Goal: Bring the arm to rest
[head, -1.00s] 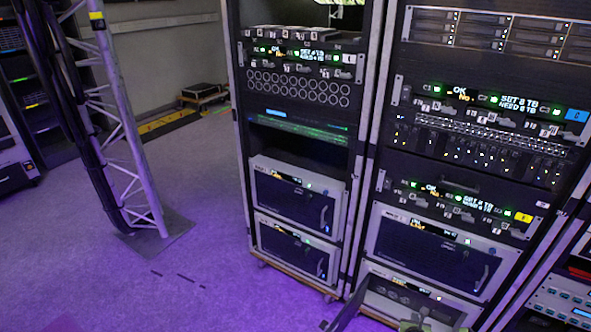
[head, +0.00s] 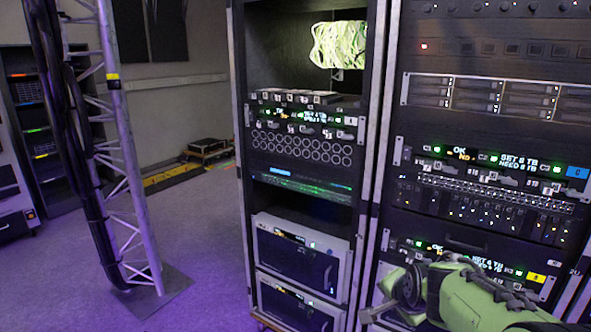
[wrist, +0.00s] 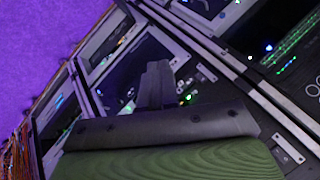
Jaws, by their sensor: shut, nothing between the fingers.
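My arm (head: 465,298), green with grey joints, shows at the lower right of the head view, in front of the right rack. My gripper (wrist: 157,84) shows in the wrist view as dark fingers together beyond the green wrist housing. It is shut with nothing in it. Behind the fingers are tilted rack panels with small green lights. I cannot tell whether the fingers touch a panel.
The left rack (head: 240,170) and right rack (head: 388,100) stand side by side, full of lit units. A metal truss (head: 125,150) with black cables stands at left on a base plate. The purple floor (head: 205,270) between truss and racks is clear.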

